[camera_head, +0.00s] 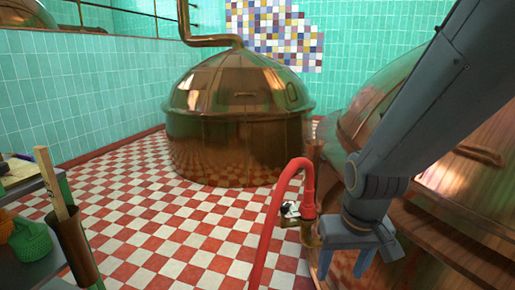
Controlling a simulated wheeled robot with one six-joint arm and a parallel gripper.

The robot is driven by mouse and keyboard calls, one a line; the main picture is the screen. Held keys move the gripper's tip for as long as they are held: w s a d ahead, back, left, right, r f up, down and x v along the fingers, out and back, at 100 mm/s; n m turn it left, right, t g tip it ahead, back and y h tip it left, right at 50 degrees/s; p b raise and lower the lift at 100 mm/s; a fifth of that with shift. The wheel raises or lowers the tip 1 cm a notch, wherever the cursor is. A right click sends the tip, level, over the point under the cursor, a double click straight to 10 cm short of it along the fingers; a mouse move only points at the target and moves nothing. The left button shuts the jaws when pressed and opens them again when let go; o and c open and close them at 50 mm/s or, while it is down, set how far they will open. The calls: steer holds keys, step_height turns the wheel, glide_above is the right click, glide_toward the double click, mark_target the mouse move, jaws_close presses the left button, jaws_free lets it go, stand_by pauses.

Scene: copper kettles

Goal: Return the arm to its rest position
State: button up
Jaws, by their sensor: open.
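My gripper (345,262) hangs at the end of my grey arm (425,125) at the lower right, its fingers pointing down and apart. It is open, and I see nothing held between the fingers. A red hose (270,225) with a brass valve (308,232) stands just left of the gripper. I cannot tell whether the gripper touches the valve. The arm crosses in front of the right copper kettle (377,92) and hides part of it.
A large domed copper kettle (240,110) with a bent pipe stands at the back centre. A dark table (30,185) at left holds a green woven thing (30,240). A brown holder (78,245) with a wooden stick is beside it. The checkered floor (165,215) between is clear.

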steer(key=s+a+r+n+g+p, duration=0.1)
steer(key=s+a+r+g, duration=0.1)
steer(key=s+a+r, duration=0.4)
steer(key=s+d+r+m+p, duration=0.1)
steer(key=d+r+p, duration=0.4)
steer(key=p, duration=0.7)
steer(key=shift+s+d, duration=0.25)
steer(key=shift+d, duration=0.95)
